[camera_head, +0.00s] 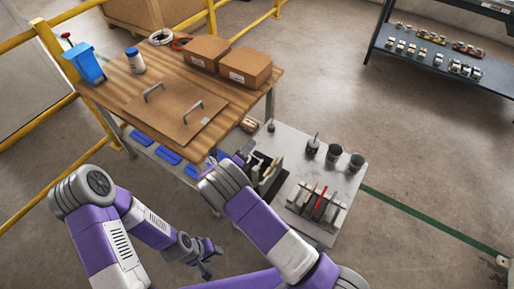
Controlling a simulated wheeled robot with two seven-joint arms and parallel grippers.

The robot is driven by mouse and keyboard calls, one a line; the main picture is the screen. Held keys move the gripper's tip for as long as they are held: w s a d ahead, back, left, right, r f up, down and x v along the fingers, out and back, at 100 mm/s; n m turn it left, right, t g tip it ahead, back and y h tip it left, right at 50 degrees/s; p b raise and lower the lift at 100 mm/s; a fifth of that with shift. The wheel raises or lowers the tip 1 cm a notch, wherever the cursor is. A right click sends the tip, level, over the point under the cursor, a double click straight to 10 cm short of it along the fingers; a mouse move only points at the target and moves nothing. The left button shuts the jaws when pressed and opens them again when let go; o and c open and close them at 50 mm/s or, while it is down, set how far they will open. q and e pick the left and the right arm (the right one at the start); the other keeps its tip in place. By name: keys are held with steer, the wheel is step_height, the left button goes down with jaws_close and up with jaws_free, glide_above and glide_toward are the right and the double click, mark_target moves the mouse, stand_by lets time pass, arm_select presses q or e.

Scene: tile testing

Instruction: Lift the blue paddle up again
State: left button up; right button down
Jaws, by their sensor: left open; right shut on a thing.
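My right gripper (242,153) is at the left edge of the low grey table, largely hidden behind my own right arm. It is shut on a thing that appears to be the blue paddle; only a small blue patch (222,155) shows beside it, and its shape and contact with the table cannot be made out. My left gripper (207,262) is open and empty, low over the floor in front of the wooden table, well apart from the paddle.
The grey table (320,235) bears black cups (333,152), a rack of tools with a red handle (319,194) and a black holder (268,170).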

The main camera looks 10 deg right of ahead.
steer(key=shift+w+r, duration=0.15)
steer(key=shift+r, duration=0.25)
steer(key=c, duration=1.2)
jaws_free()
steer(key=shift+c, duration=0.2)
steer(key=shift+f, duration=0.15)
steer(key=p+v, duration=0.1)
steer(key=v, duration=0.6)
steer(key=shift+s+a+p, duration=0.25)
steer(key=shift+s+p, duration=0.1)
steer(key=shift+s, duration=0.1)
